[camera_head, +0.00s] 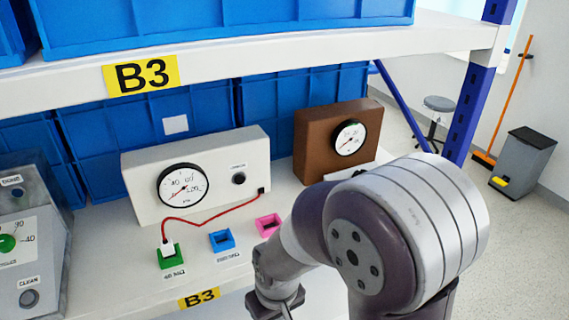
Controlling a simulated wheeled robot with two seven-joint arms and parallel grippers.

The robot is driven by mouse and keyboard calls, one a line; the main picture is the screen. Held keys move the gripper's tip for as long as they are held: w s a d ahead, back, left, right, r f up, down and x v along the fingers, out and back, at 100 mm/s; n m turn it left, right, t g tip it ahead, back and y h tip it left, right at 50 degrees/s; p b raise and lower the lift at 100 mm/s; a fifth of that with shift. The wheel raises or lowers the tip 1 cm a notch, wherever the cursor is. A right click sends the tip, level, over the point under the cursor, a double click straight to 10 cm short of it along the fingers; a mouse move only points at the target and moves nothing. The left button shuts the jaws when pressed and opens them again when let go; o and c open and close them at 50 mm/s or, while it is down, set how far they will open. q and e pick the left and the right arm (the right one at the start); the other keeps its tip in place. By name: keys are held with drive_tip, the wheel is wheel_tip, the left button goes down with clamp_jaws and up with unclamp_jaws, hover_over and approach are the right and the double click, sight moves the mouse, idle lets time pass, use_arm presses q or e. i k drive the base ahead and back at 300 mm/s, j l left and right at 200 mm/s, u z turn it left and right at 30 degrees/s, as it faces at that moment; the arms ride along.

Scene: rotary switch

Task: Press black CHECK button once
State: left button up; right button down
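A white box (140,205) stands on the middle shelf, with a round white dial (183,186) on its front. A small black button (238,178) is on the same front, right of the dial, with a tiny label above it that is too small to read surely. My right arm comes in from the lower right. Its gripper (277,303) is at the bottom edge of the picture, below and in front of the box and apart from the button. It is partly cut off, so its opening cannot be judged. My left gripper is not in view.
A red cable (205,222) runs from the box to a white plug at the green socket (170,257). Blue (221,240) and pink (268,225) sockets stand beside it. A brown gauge box (318,150) is at right, a grey device (30,250) at left. Blue crates stand behind.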

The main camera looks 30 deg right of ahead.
sight(239, 179)
drive_tip(key=l+u, duration=0.1)
drive_tip(key=l, duration=0.35)
drive_tip(key=k+l, duration=0.15)
drive_tip(key=l, duration=0.3)
drive_tip(key=k+l+u, duration=0.15)
drive_tip(key=l, duration=0.25)
drive_tip(key=l+u, duration=0.1)
drive_tip(key=l, duration=0.35)
drive_tip(key=k+l, duration=0.15)
drive_tip(key=l, duration=0.3)
drive_tip(key=u, duration=0.05)
